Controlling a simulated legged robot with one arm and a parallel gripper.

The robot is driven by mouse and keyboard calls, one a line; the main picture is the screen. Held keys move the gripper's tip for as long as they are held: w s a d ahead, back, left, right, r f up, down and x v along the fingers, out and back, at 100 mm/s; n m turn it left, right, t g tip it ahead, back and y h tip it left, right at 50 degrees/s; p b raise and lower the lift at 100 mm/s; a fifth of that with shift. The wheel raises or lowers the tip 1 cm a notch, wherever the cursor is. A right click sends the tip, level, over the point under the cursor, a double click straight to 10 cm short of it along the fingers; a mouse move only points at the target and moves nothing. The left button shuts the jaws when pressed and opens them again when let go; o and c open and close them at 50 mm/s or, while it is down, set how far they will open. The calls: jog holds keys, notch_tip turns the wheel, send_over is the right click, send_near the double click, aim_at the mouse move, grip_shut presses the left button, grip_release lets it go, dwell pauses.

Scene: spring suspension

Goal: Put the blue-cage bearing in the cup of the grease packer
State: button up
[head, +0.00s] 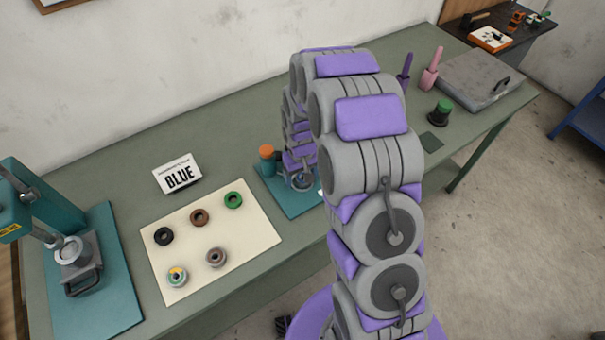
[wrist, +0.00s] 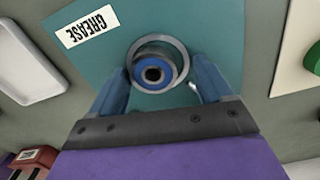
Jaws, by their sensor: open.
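The blue-cage bearing (wrist: 152,60) shows in the wrist view as a blue ring with a dark centre. It lies within the outline of the pale metal cup (wrist: 184,58) of the grease packer, off-centre towards the lower left. I cannot tell from this angle whether it is fully seated. The packer's teal base (wrist: 100,65) carries a GREASE label. My gripper (wrist: 160,66) is open, with a finger on each side of the cup and bearing. In the head view the packer's teal base (head: 290,200) is partly hidden by my arm, and my gripper (head: 300,168) is over it.
A cream mat (head: 245,235) to the left holds several other bearings. A BLUE sign (head: 178,175) stands behind it. A teal press (head: 75,260) is at far left. A green-topped black pot (head: 440,112) and a grey case (head: 480,80) are at right.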

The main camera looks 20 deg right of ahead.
aim_at(301, 177)
jog(key=shift+a+r, duration=0.1)
notch_tip(301, 177, up, 12)
jog(key=p, duration=0.2)
jog(key=s+r, duration=1.2)
jog(key=s, duration=0.5)
jog(key=s+r+m+g, duration=0.1)
jog(key=s+r, duration=0.1)
jog(key=s, duration=1.5)
jog(key=shift+s+d+r+m+g, duration=0.2)
jog(key=shift+r+m+g, duration=0.1)
jog(key=shift+m+g, duration=0.1)
jog(key=shift+w, duration=0.1)
jog(key=shift+f+b, duration=0.35)
jog(key=shift+b, duration=0.1)
